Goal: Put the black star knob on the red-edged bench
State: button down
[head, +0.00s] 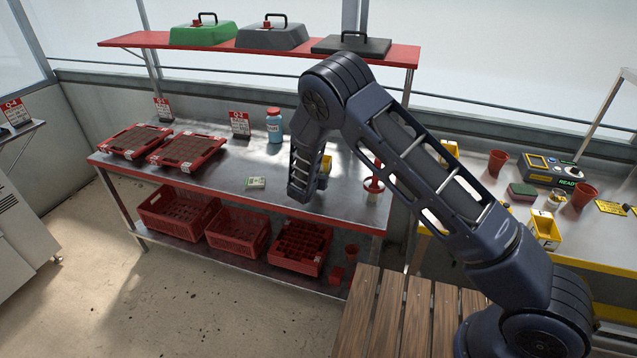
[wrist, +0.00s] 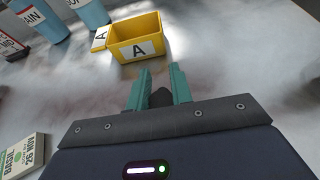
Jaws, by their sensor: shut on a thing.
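My gripper (wrist: 160,72) shows in the wrist view with its two teal fingers shut on a small dark piece, which looks like the black star knob (wrist: 160,98). Only part of the knob shows, low between the fingers. In the head view the fingers and knob are hidden by my arm, whose end hangs over the red-edged bench (head: 220,185). The bench's grey metal top (wrist: 235,60) lies under the gripper in the wrist view. I cannot tell whether the knob touches it.
A yellow bin marked A (wrist: 135,42) stands just beyond the fingertips. Blue bottles (wrist: 42,22) stand at its left. A small card pack (head: 256,183) lies near the bench's front. Red trays (head: 187,150) fill the left part; a red stamp-like item (head: 374,186) stands at the right.

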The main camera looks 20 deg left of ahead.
jog(key=shift+f, duration=1.4)
jog(key=shift+f, duration=0.15)
jog(key=c, duration=1.2)
grip_release()
jog(key=shift+c, duration=0.2)
jog(key=v, duration=1.2)
